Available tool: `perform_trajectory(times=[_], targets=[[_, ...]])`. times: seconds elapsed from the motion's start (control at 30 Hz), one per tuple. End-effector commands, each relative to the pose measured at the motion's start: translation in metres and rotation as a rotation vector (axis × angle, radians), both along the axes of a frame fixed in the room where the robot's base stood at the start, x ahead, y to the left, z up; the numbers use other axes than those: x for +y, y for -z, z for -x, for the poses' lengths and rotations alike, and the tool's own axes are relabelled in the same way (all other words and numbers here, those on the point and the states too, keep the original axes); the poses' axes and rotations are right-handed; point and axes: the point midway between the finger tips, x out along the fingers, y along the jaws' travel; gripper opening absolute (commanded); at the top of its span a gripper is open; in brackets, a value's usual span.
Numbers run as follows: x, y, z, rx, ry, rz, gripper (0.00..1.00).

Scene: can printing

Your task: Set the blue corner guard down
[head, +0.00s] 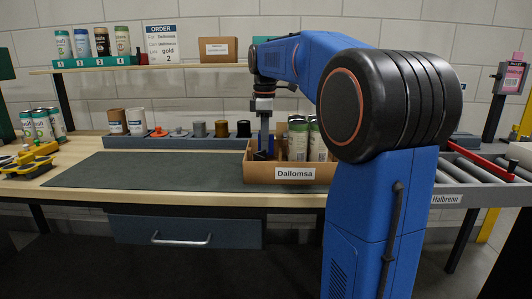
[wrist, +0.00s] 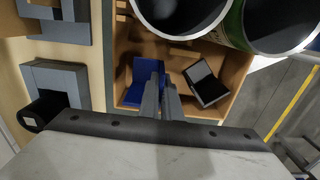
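The blue corner guard (wrist: 147,72) is inside the cardboard box labelled Dallomsa (wrist: 240,64), in the box's left part in the wrist view. The box also shows in the head view (head: 250,175). My gripper (wrist: 164,80) reaches down into the box, its two fingers close together at the guard's right edge. The fingers appear shut on a thin wall of the guard; they cover part of it. In the head view my gripper (head: 264,150) is at the box's left end, and the front wall hides the guard's lower part.
A black corner piece (wrist: 206,82) lies in the box, right of my fingers. Tall cans (head: 298,140) stand in the box's right part. The dark mat (head: 150,170) is clear.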

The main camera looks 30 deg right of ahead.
Motion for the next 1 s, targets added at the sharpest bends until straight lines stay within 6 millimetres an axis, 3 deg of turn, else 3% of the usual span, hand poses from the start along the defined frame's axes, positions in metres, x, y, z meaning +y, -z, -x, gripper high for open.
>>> perform_trajectory(times=[0.2,0.6,0.7,1.0], targets=[[0.000,0.029,0.001,0.002,0.000,0.000,0.00],[0.000,0.034,0.000,0.000,0.000,0.000,0.00],[0.000,0.034,0.000,0.000,0.000,0.000,0.23],[0.000,0.033,0.000,0.000,0.000,0.000,0.23]])
